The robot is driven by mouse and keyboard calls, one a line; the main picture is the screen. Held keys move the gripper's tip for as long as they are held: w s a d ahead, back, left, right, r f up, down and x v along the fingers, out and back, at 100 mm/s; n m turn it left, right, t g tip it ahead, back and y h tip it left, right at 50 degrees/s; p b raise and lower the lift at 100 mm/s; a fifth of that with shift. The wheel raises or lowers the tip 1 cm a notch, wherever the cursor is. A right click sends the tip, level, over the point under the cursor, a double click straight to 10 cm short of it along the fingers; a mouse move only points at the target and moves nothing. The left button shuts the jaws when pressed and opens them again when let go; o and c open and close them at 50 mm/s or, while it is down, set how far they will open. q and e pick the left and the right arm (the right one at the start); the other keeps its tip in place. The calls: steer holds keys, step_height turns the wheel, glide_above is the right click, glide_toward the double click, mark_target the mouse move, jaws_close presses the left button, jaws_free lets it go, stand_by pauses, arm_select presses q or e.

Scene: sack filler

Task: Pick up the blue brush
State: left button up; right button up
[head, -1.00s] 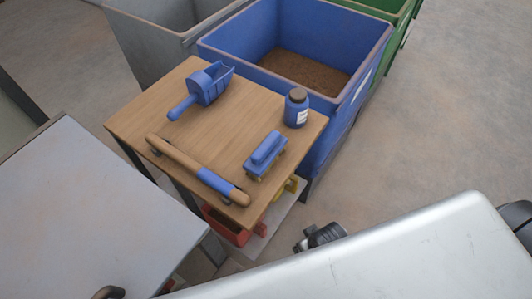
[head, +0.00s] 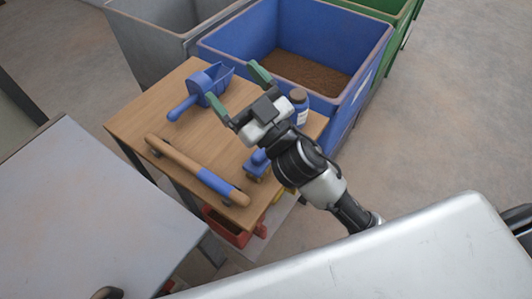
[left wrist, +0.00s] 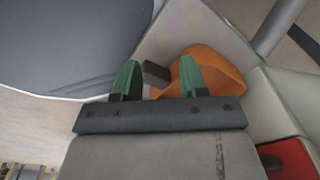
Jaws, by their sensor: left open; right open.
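The blue brush (head: 256,164) lies on the small wooden table (head: 165,103), near its right edge. My right arm now hides most of it in the head view; only part of its blue body shows. My right gripper (head: 239,91) is open, its green-tipped fingers apart and empty. It is over the table, up and left of the brush in the picture, pointing toward the blue scoop. My left gripper (left wrist: 160,78) is open in the left wrist view, with nothing held between its green fingertips. The brush is not seen in that view.
On the table are a blue scoop (head: 208,84), a wooden bar with a blue sleeve (head: 214,181) and a blue bottle (head: 300,104), partly covered. A blue bin (head: 345,107) with brown material stands behind. An orange object (left wrist: 224,73) is beyond my left fingers.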

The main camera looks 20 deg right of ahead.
steer(key=s+a+r+n+g+y, duration=0.3)
steer(key=a+n+g+y, duration=0.45)
steer(key=n+y, duration=0.3)
steer(key=s+a+f+n+g+h, duration=0.45)
steer(key=f+n+g, duration=0.25)
steer(key=n+g, duration=0.6)
steer(key=w+d+f+m+h, duration=0.2)
steer(key=w+d+f+h, duration=0.1)
steer(key=d+h, duration=0.2)
steer(key=w+d+f+m+h, duration=0.2)
steer(key=d+h, duration=0.4)
steer(key=w+d+f+m+h, duration=0.2)
steer(key=w+d+f+h, duration=0.1)
steer(key=d+h, duration=0.2)
steer(key=shift+w+d+f+h, duration=0.2)
steer(key=shift+w+f+h, duration=0.1)
steer(key=shift+w+h, duration=0.1)
step_height(320, 180, down, 5)
steer(key=shift+d+r, duration=0.15)
steer(key=shift+s+d+f+p, duration=0.1)
steer(key=shift+d+f+p, duration=0.2)
steer(key=shift+f, duration=1.15)
steer(key=shift+s+d+f+p, duration=0.1)
steer(key=shift+f+p, duration=0.25)
steer(key=shift+f, duration=1.1)
steer(key=c, duration=1.2)
steer(key=shift+r, duration=0.1)
